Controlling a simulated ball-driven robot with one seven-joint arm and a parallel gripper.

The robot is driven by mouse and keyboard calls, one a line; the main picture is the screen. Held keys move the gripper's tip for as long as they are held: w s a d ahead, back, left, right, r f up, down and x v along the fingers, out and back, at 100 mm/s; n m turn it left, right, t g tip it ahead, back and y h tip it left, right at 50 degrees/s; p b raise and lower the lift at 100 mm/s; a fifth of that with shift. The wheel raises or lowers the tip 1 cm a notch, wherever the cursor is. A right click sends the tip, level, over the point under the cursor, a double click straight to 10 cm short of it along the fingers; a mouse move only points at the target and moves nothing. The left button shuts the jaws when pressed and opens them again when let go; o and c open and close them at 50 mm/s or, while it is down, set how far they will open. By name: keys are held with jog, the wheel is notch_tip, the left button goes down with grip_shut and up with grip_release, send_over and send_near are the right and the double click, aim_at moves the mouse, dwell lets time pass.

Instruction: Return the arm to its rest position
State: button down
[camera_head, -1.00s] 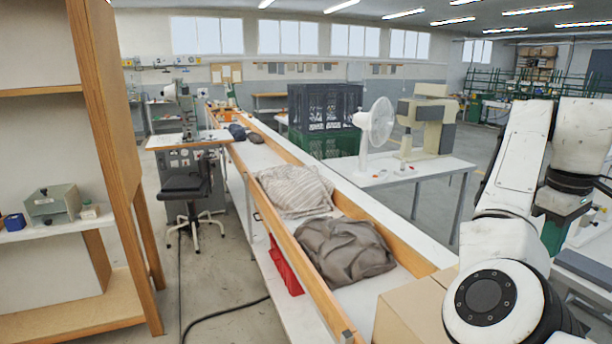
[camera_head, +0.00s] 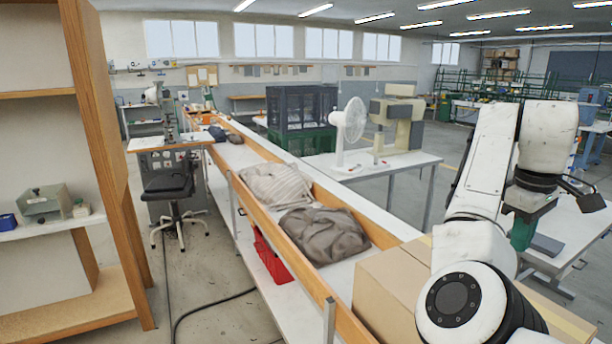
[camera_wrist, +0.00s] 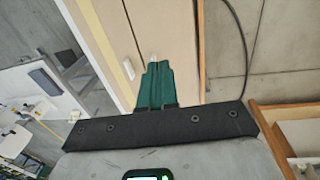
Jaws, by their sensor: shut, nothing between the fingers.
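My gripper (camera_head: 522,236) hangs from my folded white arm at the right of the head view. Its green fingers (camera_wrist: 155,84) show in the middle of the wrist view, pressed together and empty. They are over a tan surface that looks like the cardboard box top (camera_wrist: 172,40). That box (camera_head: 395,285) stands below and left of my arm in the head view. I cannot tell the exact gap between fingertips and box.
A wooden shelf (camera_head: 95,130) stands at left, a stool (camera_head: 170,188) beyond. A white fan (camera_head: 349,125) stands on a table. Open floor lies between shelf and bench.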

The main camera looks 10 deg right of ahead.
jog(key=s+f+m+t+h, duration=0.15)
jog(key=s+f, duration=0.25)
jog(key=f, duration=0.6)
jog(key=s+f+m+h, duration=0.2)
jog(key=s+f, duration=0.2)
jog(key=f, duration=0.6)
jog(key=s+a+f+t+y, duration=0.2)
jog(key=s+a+f, duration=0.4)
jog(key=s+a, duration=0.35)
jog(key=s+a+f+t+y, duration=0.1)
jog(key=s+a+f+y, duration=0.2)
jog(key=s+a+f, duration=0.6)
jog(key=s+f+g+b, duration=0.4)
jog(key=s+f+b, duration=0.5)
jog(key=f, duration=0.4)
jog(key=shift+b, duration=0.5)
